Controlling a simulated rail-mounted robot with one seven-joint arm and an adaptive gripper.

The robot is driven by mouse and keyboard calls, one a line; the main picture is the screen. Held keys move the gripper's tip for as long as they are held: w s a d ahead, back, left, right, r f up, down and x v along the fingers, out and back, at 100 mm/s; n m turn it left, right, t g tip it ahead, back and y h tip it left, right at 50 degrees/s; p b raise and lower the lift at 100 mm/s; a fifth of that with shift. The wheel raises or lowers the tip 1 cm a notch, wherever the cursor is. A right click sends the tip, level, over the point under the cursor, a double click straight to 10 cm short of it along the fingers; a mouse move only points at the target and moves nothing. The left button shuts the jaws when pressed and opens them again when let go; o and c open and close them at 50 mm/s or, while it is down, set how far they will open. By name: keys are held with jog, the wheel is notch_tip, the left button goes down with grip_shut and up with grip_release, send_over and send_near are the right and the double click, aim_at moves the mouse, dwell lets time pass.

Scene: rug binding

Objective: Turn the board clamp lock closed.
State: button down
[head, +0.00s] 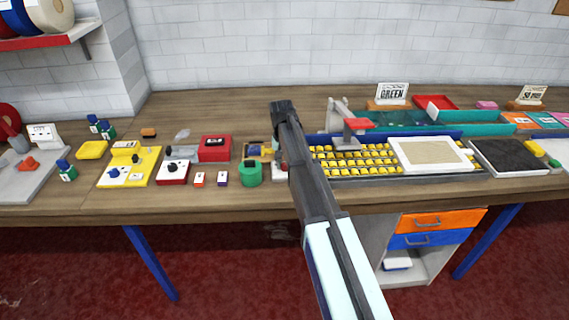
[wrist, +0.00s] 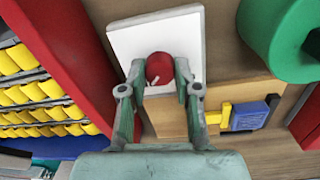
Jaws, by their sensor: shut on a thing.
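The board clamp lock appears to be the round red knob (wrist: 158,67) with a small white mark, on a white plate (wrist: 130,48) in the wrist view. My gripper (wrist: 160,76) has one finger on each side of the knob and is shut on it. The plate is fixed to a wooden block (wrist: 165,116). In the head view my arm covers the knob and gripper; only a bit of the plate (head: 277,167) shows left of the arm.
Right of the plate in the wrist view are a yellow and blue latch-like piece (wrist: 247,115) and a green round part (wrist: 288,38). A red bar (wrist: 68,50) and rows of yellow pieces (wrist: 20,90) are at left. A white-framed panel (head: 432,153) lies farther right in the head view.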

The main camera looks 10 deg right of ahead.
aim_at(282, 165)
jog(key=shift+s+f, duration=0.1)
dwell(0.4)
jog(key=c, duration=0.8)
grip_release()
jog(key=r, duration=1.2)
jog(key=shift+a, duration=0.3)
jog(key=shift+a, duration=0.1)
